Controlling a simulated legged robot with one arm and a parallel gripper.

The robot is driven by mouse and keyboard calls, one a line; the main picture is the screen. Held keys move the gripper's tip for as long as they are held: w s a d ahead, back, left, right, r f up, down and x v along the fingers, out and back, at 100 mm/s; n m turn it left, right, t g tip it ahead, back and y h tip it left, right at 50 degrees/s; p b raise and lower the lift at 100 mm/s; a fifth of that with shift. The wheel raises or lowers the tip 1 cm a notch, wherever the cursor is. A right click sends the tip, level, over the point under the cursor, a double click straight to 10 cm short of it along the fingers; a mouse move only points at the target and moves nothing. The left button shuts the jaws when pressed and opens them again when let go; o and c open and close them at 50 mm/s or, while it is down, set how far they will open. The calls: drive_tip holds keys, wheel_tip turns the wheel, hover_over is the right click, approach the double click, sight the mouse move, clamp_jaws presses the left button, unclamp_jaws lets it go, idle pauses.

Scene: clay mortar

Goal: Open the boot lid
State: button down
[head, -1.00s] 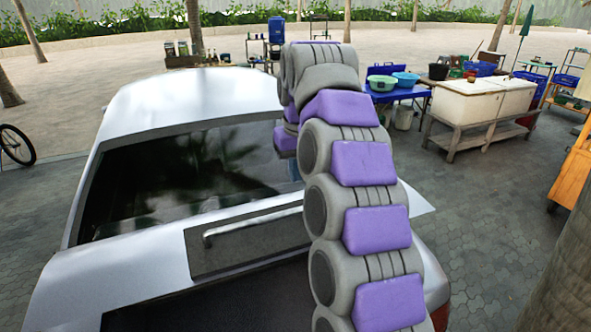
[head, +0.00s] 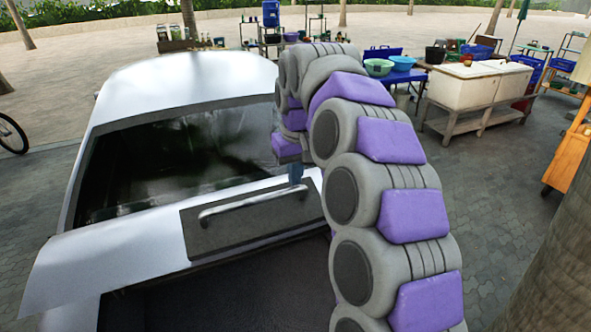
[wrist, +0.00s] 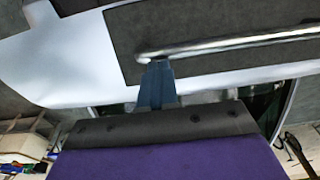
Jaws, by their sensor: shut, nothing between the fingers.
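The boot lid (head: 115,250) of the white car is partly raised, with the dark boot interior (head: 240,290) showing below its edge. A grey panel on the lid carries a metal bar handle (head: 250,206). My gripper (head: 295,172) is by the right end of the handle, its blue-grey fingers shut and empty. In the wrist view, the shut fingers (wrist: 156,68) meet the left end of the handle (wrist: 240,41) in the picture, against the lid's grey panel. I cannot tell whether they touch it. My arm hides the lid's right side in the head view.
The rear window (head: 180,160) lies just beyond the lid. A white chest on a wooden stand (head: 475,95) and a blue table (head: 405,75) with basins stand at the back right. A tree trunk (head: 545,270) is at the near right. Paving between is clear.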

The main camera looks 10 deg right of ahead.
drive_tip(key=shift+a+f, duration=0.1)
drive_tip(key=shift+a, duration=0.55)
drive_tip(key=b, duration=0.5)
hover_over(303, 220)
wheel_tip(303, 220, down, 3)
drive_tip(key=shift+r+t, duration=0.1)
drive_tip(key=shift+t, duration=0.3)
drive_tip(key=s+d+f+t+b, duration=0.1)
drive_tip(key=s+d+f+b, duration=0.1)
drive_tip(key=s+f+b, duration=0.4)
drive_tip(key=shift+s+t+y, duration=0.4)
drive_tip(key=shift+s, duration=0.8)
